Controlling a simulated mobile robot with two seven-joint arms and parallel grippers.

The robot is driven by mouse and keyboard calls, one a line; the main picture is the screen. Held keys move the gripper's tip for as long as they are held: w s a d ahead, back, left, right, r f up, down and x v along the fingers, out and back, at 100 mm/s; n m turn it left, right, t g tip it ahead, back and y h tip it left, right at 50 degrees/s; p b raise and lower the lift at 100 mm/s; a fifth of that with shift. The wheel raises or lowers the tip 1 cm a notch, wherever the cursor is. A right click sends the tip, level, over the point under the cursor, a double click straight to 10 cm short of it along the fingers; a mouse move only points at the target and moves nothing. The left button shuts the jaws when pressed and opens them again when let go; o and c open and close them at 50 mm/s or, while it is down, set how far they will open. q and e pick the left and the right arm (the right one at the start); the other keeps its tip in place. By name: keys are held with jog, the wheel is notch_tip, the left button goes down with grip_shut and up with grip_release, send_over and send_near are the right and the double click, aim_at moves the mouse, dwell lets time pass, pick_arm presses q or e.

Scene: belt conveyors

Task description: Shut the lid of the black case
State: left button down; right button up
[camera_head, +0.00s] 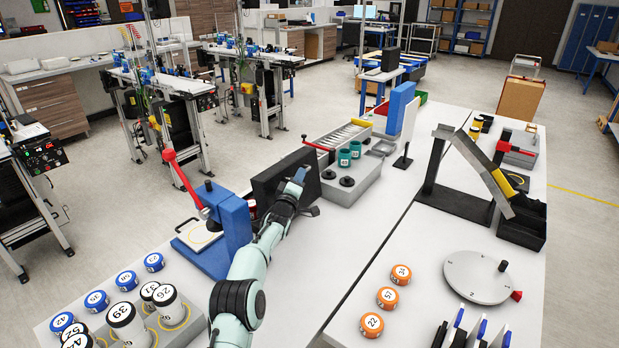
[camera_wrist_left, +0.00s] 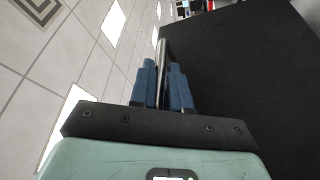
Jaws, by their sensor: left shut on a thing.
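The black case's lid (camera_head: 270,187) stands raised as a dark upright panel near the middle of the white table. My left arm reaches in front of it, and my left gripper (camera_head: 299,178) is at its right upper edge. In the left wrist view the gripper's blue fingers (camera_wrist_left: 163,85) are closed on the thin edge of the lid, whose broad black face (camera_wrist_left: 240,75) fills the right side. The base of the case is mostly hidden by my arm. My right gripper does not show.
A blue press with a red lever (camera_head: 233,222) stands just left of the lid. A grey fixture with green cups (camera_head: 350,185) stands behind it at right. Several white-topped cylinders (camera_head: 128,323) stand front left. Orange discs (camera_head: 387,297) lie at right. The table between is clear.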

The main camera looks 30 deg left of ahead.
aim_at(292, 172)
pick_arm(q)
jog(key=a, duration=0.1)
jog(key=n, duration=0.1)
jog(key=a, duration=0.1)
jog(key=shift+w+a+r+n, duration=0.3)
jog(key=shift+w+r, duration=0.05)
jog(key=shift+r, duration=0.05)
jog(key=shift+s+a, duration=0.1)
jog(key=shift+a, duration=0.1)
jog(key=shift+d+r+g, duration=0.15)
jog(key=shift+r+g, duration=0.05)
jog(key=shift+g, duration=0.1)
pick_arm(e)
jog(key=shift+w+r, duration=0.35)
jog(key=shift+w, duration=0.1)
pick_arm(q)
jog(key=c, duration=1.2)
grip_release()
jog(key=shift+o, duration=0.2)
jog(key=shift+f, duration=0.1)
